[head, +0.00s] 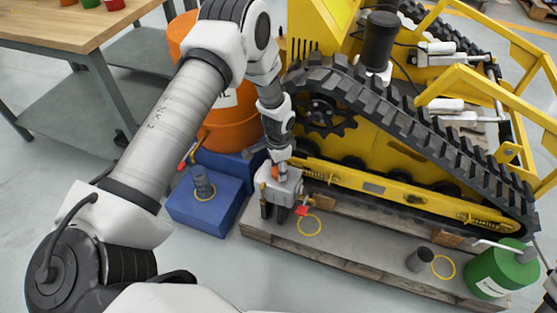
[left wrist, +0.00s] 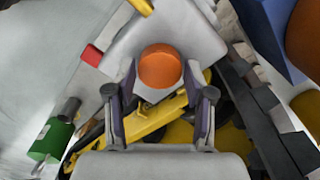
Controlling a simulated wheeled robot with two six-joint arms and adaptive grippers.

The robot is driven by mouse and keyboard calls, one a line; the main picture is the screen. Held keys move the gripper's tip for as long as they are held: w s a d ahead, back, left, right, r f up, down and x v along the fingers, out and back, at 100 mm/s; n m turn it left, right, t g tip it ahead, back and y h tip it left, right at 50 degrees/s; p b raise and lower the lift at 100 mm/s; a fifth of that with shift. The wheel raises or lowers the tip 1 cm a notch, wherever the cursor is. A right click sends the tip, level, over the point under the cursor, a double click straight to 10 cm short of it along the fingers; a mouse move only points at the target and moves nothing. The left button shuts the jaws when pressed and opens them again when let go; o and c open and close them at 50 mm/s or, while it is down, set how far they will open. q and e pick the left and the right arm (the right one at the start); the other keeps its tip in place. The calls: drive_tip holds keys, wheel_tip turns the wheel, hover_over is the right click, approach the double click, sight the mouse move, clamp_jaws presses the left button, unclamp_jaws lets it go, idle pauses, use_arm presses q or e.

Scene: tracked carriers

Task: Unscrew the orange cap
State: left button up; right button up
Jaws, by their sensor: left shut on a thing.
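The orange cap (left wrist: 158,66) is round and sits on top of a white container (left wrist: 205,42). In the head view the container (head: 287,188) stands at the left end of a low wooden platform, beside the yellow tracked carrier (head: 385,168). My left gripper (left wrist: 160,76) reaches down from above, its two dark fingers with purple pads on either side of the cap, shut on it. In the head view the gripper (head: 277,166) hides most of the cap. My right gripper is not in view.
A blue box (head: 215,215) and orange drum (head: 230,125) stand left of the platform (head: 345,250). A red part (head: 302,210) is beside the container. A dark grey cylinder (head: 419,259) and green canister (head: 497,272) are at the right. A wooden-topped table (head: 65,35) stands back left.

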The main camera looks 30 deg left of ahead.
use_arm(q)
drive_tip(key=shift+r+n, duration=0.1)
drive_tip(key=shift+n, duration=0.5)
drive_tip(key=n+p, duration=0.4)
drive_tip(key=n, duration=0.1)
drive_tip(key=n+p, duration=0.2)
drive_tip(key=shift+s+r+n+p, duration=0.1)
drive_tip(key=shift+r+n+p, duration=0.2)
drive_tip(key=shift+r+p, duration=0.05)
drive_tip(key=shift+c, duration=0.4)
drive_tip(key=shift+f+n+p, duration=0.25)
drive_tip(key=shift+n+p, duration=0.05)
drive_tip(key=shift+n, duration=0.6)
drive_tip(key=shift+f, duration=0.3)
drive_tip(key=shift+r+n, duration=0.15)
drive_tip(key=shift+n, duration=0.15)
drive_tip(key=n+p, duration=0.1)
drive_tip(key=n, duration=0.1)
drive_tip(key=n+p, duration=0.3)
drive_tip(key=n, duration=0.1)
drive_tip(key=shift+r, duration=0.3)
drive_tip(key=shift+f+n+p, duration=0.15)
drive_tip(key=shift+n+p, duration=0.45)
drive_tip(key=shift+n, duration=0.5)
drive_tip(key=shift+f+n, duration=0.25)
drive_tip(key=shift+n, duration=0.45)
drive_tip(key=o, duration=0.9)
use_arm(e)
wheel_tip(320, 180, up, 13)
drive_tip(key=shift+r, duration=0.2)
